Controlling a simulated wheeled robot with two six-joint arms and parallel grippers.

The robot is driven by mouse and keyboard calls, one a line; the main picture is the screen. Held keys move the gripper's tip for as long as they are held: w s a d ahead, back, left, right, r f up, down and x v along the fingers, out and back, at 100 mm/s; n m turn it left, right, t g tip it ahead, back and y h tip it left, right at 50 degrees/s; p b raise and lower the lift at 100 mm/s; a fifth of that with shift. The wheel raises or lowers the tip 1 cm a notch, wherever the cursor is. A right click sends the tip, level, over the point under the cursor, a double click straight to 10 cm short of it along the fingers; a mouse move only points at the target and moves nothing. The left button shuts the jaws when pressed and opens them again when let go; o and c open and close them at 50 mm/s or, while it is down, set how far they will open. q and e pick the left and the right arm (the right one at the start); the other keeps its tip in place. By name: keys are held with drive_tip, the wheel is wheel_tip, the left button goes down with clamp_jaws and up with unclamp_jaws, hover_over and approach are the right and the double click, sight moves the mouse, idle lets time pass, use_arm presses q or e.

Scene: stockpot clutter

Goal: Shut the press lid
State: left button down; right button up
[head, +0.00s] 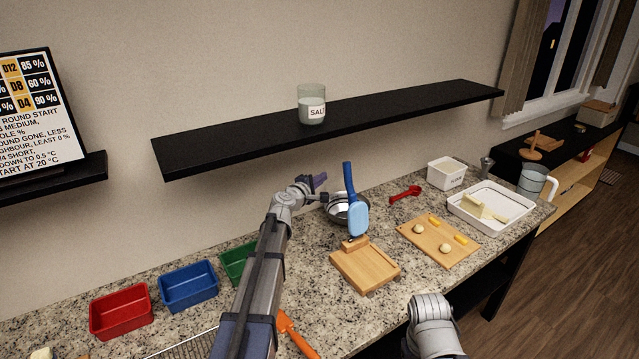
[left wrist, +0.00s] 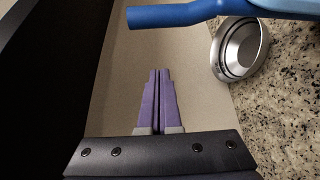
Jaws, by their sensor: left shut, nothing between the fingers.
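The press has a wooden base (head: 365,266) on the granite counter. Its blue lid (head: 357,219) stands open, upright, with the blue handle (head: 348,178) pointing up. My left gripper (head: 321,179), with purple fingers, is beside the handle on its left, apparently apart from it and empty. In the left wrist view the gripper's fingers (left wrist: 159,73) are pressed together, and the blue handle (left wrist: 185,15) crosses above them. My right arm shows only at the bottom of the head view; its gripper is out of view.
A metal bowl (head: 343,208) sits behind the lid. A black shelf (head: 230,142) with a salt jar (head: 312,105) overhangs the counter. A dough board (head: 437,240) and white tray (head: 491,207) lie right. Red (head: 121,311), blue (head: 188,286) and green (head: 238,263) bins stand left.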

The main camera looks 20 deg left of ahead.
use_arm(q)
drive_tip(key=w, duration=0.6)
drive_tip(key=d, duration=0.1)
drive_tip(key=s+d, duration=0.1)
drive_tip(key=d, duration=0.1)
drive_tip(key=s+d, duration=0.1)
drive_tip(key=shift+s+d+r, duration=0.1)
drive_tip(key=shift+s+d, duration=0.05)
